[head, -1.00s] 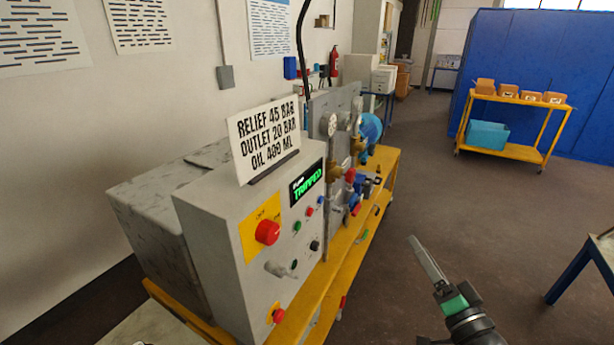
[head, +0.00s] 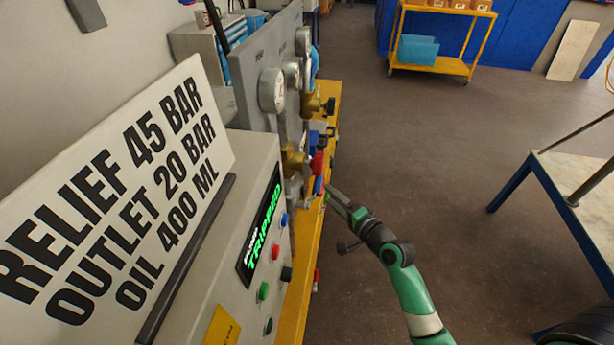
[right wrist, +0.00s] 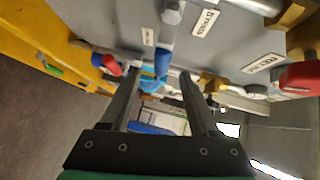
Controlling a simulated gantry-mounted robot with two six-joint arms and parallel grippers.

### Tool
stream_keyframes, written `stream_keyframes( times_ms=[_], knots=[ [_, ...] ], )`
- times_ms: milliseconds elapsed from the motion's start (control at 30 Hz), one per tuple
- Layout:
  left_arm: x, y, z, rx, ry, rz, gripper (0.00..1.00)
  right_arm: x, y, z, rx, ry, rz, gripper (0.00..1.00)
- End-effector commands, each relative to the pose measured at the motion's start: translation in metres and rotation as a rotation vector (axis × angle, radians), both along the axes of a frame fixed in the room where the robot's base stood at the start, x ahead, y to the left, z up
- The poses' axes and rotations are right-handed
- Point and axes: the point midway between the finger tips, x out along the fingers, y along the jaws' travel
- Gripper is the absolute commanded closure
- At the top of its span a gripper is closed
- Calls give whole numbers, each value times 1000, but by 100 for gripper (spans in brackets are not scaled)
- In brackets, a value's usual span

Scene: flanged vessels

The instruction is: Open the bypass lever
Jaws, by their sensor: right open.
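My right gripper (head: 335,198) is open beside the valve panel (head: 262,70), its fingers reaching toward the valve handles. In the right wrist view the gripper (right wrist: 158,76) has a blue lever handle (right wrist: 162,60) between or just beyond its fingertips; I cannot tell if they touch. In the head view a red handle (head: 317,163) and a blue handle (head: 318,185) sit close to the fingertips. My left gripper is not in view.
A control box with a sign (head: 120,190) and a display (head: 262,235) reading TRIPPED stands at the near left. Gauges (head: 272,90) and brass valves (head: 293,158) stick out from the panel. A blue-legged table (head: 560,190) is at the right. The floor between is clear.

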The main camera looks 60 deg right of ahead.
Motion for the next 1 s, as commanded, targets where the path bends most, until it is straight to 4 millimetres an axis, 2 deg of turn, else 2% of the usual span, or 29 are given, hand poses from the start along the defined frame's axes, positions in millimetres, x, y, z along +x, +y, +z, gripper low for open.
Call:
stream_keyframes(
  times_ms=[200,400,567,800,833,1000],
  knots=[
    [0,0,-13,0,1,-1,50,43,-21,-7,-4,-3,3,38],
    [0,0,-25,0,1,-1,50,77,-39,-14,-4,-1,2,38],
    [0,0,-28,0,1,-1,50,89,-46,-13,-4,-1,1,38],
    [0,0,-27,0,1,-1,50,90,-46,-13,-4,0,1,38],
    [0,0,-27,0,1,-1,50,90,-46,-13,-4,0,1,40],
    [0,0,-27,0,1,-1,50,90,-46,-13,-4,0,1,71]
  ],
)
